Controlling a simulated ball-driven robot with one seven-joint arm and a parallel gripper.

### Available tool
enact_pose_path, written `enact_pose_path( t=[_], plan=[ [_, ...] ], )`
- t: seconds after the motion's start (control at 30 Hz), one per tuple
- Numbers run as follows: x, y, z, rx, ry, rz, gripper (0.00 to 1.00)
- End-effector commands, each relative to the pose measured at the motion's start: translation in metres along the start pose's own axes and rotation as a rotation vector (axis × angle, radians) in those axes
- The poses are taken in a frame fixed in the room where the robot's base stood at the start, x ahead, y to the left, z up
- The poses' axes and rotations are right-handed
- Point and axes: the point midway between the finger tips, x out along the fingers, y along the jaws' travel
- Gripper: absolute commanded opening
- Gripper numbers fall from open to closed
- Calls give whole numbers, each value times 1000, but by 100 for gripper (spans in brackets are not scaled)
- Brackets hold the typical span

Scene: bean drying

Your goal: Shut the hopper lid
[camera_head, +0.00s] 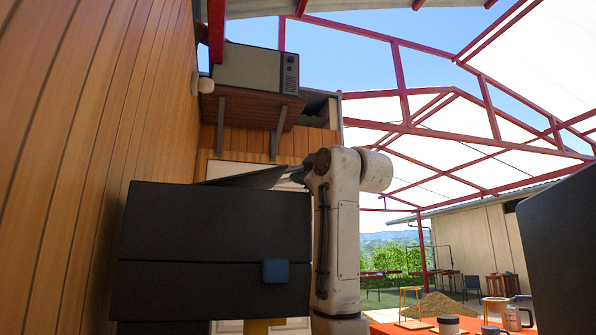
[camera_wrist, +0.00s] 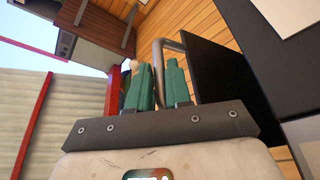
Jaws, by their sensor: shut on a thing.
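The hopper lid is a thin dark panel (camera_head: 258,178), tilted up above the top of a large dark box-like machine (camera_head: 215,222). In the wrist view the lid's dark face (camera_wrist: 222,72) stands to the right of the fingers. A bent grey bar handle (camera_wrist: 160,48) reaches from the lid to the fingers. My gripper (camera_wrist: 158,75), with green fingers, is shut on this handle. In the head view my white arm rises right of the machine, and the fingers are hidden. The hopper's opening is not visible.
A plank wall (camera_head: 70,130) runs close along the left. A shelf (camera_head: 250,108) with a grey microwave-like box (camera_head: 258,68) hangs above the machine. A large dark shape (camera_head: 560,250) fills the right edge.

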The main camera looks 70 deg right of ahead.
Motion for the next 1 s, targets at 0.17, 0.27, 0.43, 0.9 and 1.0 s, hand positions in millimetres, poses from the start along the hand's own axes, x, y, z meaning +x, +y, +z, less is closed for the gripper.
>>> enact_pose_path(
  t=[0.17, 0.27, 0.43, 0.9, 1.0],
  plan=[
    [-1, -10, 3, 26, 8, 1, 0],
    [-1, -10, 4, 32, 8, 4, 0],
    [-1, -10, 3, 34, 8, 5, 0],
    [-2, -7, 5, 34, 5, 10, 40],
    [-2, -7, 6, 34, 4, 11, 40]
  ],
)
